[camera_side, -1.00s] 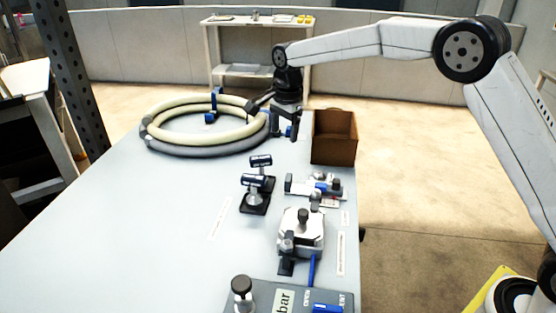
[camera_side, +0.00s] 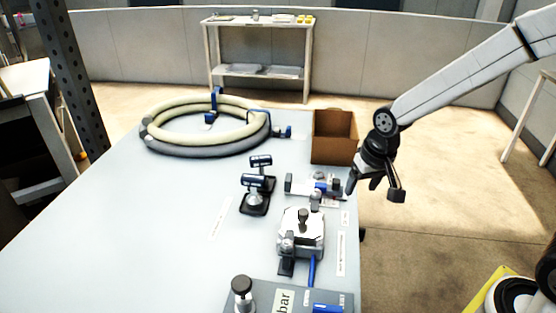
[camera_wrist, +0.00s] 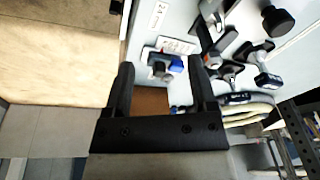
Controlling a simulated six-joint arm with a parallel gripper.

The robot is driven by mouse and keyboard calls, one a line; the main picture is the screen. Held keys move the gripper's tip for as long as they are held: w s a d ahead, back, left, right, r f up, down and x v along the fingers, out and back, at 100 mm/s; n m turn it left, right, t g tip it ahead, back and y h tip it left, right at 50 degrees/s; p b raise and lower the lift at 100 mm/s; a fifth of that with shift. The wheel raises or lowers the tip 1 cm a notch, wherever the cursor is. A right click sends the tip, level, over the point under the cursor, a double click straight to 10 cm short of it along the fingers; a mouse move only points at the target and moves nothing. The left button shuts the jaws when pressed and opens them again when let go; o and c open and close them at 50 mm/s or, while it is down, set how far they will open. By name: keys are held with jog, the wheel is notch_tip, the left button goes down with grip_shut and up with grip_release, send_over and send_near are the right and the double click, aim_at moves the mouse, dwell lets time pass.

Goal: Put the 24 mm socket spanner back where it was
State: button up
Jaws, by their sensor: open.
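My gripper (camera_side: 376,190) is open and empty, just off the right edge of the table, in front of and to the right of the brown bin. In the wrist view my gripper (camera_wrist: 162,75) has its two black fingers spread, with a small blue and grey fixture (camera_wrist: 165,64) seen between them. That fixture (camera_side: 318,186) sits on the table left of my gripper, apart from it. I cannot pick out the 24 mm socket spanner with certainty. A blue bar (camera_side: 312,270) lies beside the grey metal block (camera_side: 301,232), too small to identify.
The open brown bin (camera_side: 334,140) stands at the table's far right corner. Cream and grey hose rings (camera_side: 160,147) lie at the back left. A black stand with dark handles (camera_side: 257,198) is mid-table. The table's left front (camera_side: 120,250) is clear.

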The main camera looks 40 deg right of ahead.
jog(key=s+f+n, duration=0.2)
jog(key=s+n, duration=0.1)
jog(key=s, duration=0.5)
jog(key=shift+d+f+n, duration=0.2)
jog(key=shift+d+n, duration=0.1)
jog(key=shift+d, duration=0.15)
dwell(0.5)
